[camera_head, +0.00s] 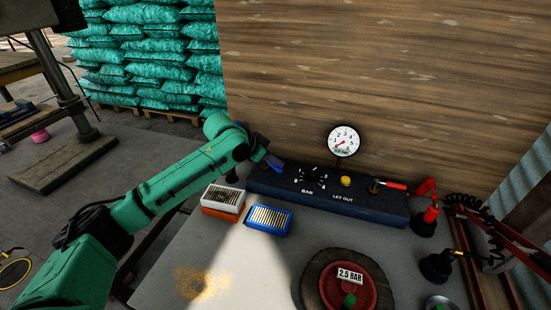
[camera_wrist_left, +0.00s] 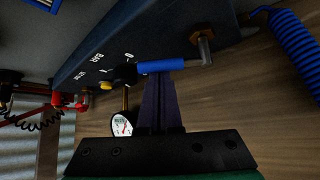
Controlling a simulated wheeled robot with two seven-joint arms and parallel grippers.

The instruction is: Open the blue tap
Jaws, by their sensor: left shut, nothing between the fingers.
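The blue tap (camera_wrist_left: 160,67) shows in the left wrist view. Its blue sleeve is on a metal lever that runs to a brass fitting (camera_wrist_left: 202,38) on the dark blue control box (camera_wrist_left: 90,65). My left gripper (camera_wrist_left: 159,76) is shut and empty, with its dark fingertips right at the blue sleeve; I cannot tell if they touch it. In the head view my left gripper (camera_head: 273,162) is at the left end of the box (camera_head: 330,200), and the tap is not clearly visible there. My right gripper is not in view.
A pressure gauge (camera_head: 343,140), a yellow button (camera_head: 346,181) and a red-handled tap (camera_head: 392,184) are on or by the box. Two small filter boxes (camera_head: 268,219) and a round "2.5 BAR" piece (camera_head: 349,281) are on the table (camera_head: 200,255). A wooden wall (camera_head: 400,75) stands behind.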

